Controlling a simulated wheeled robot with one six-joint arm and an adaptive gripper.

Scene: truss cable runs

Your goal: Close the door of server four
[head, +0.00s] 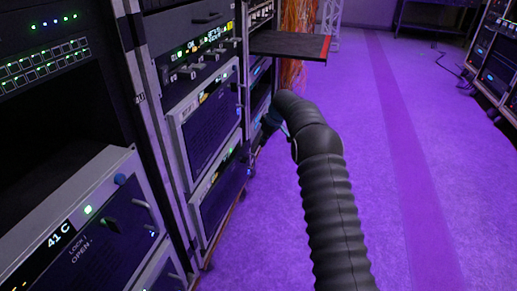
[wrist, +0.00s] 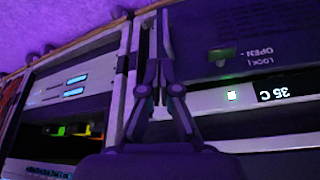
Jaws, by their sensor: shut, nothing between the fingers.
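In the wrist view, my gripper (wrist: 157,62) is shut and empty, in front of the rack close to a dark server door (wrist: 245,30). That door appears upside down, with a "35 C" display (wrist: 276,93), a green light and a LOCK/OPEN latch (wrist: 221,54). I cannot tell whether the fingers touch it. In the head view, my arm reaches forward along the rack front and its end is dark against the rack. A front panel reading "41 C" (head: 95,225), marked LOCK/OPEN, sits at the lower left. No visible label says which is server four.
A black shelf with a red edge (head: 290,45) juts from the rack beyond my arm. Orange cables (head: 296,25) hang behind it. Another rack (head: 495,55) stands at the far right. The purple floor (head: 420,160) between is clear.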

